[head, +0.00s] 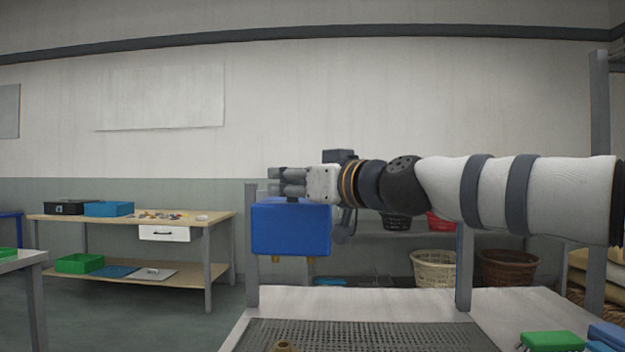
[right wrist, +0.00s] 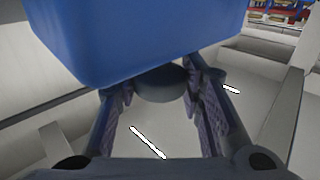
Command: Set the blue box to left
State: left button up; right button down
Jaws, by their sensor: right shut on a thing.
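The blue box (head: 290,228) is held up in the air in the middle of the head view, with two small tan pieces showing below it. My right gripper (head: 288,183) reaches in from the right and is shut at the box's top. In the right wrist view the box (right wrist: 135,35) fills the upper part of the picture. A dark grey rounded piece (right wrist: 160,83) shows between the fingers there; I cannot tell whether it belongs to the box. My left gripper is not in view.
A perforated grey surface (head: 340,335) lies in the light bench below. Green and blue brushes (head: 552,341) are at the bottom right. Baskets (head: 434,270) stand on a shelf behind. A wooden table (head: 185,226) at left carries a blue bin (head: 109,209). A grey post (head: 252,270) stands near the box.

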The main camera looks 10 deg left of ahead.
jog(key=shift+s+a+f, duration=0.1)
jog(key=shift+a, duration=0.05)
jog(key=c, duration=1.5)
grip_release()
jog(key=o, duration=0.4)
jog(key=shift+a, duration=0.25)
jog(key=shift+d, duration=0.3)
jog(key=v, duration=1.1)
jog(key=shift+s+d, duration=0.15)
jog(key=shift+s, duration=0.15)
